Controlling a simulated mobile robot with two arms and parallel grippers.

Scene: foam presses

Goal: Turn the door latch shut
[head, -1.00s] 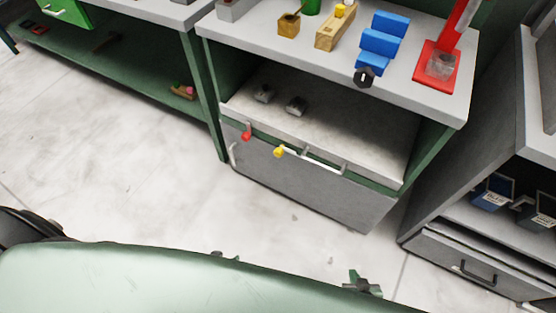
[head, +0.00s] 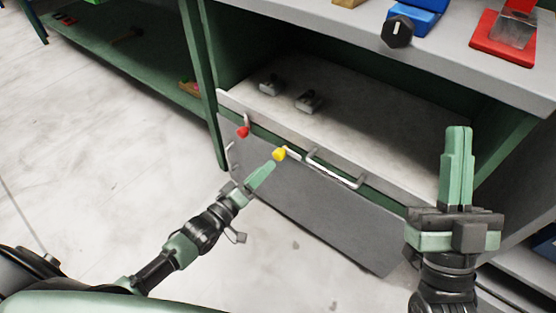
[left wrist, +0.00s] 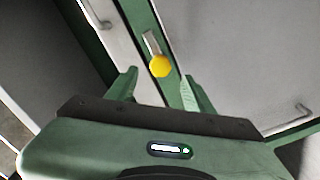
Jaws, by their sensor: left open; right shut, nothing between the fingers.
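A yellow-knobbed latch (head: 279,154) with a short metal lever sits on the green strip at the top edge of the grey door panel (head: 330,210). A red-knobbed lever (head: 243,132) is to its left, and a bar handle (head: 335,170) to its right. My left gripper (head: 269,167) is open and just short of the yellow knob. In the left wrist view the yellow knob (left wrist: 160,67) lies ahead, between the lines of the open fingers (left wrist: 160,85), with no contact visible. My right gripper (head: 458,130) is shut and empty, raised at the right.
Two small metal blocks (head: 308,101) sit on the shelf in the open bay above the panel. A green-framed bench (head: 130,75) stands at left. The floor in front is clear.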

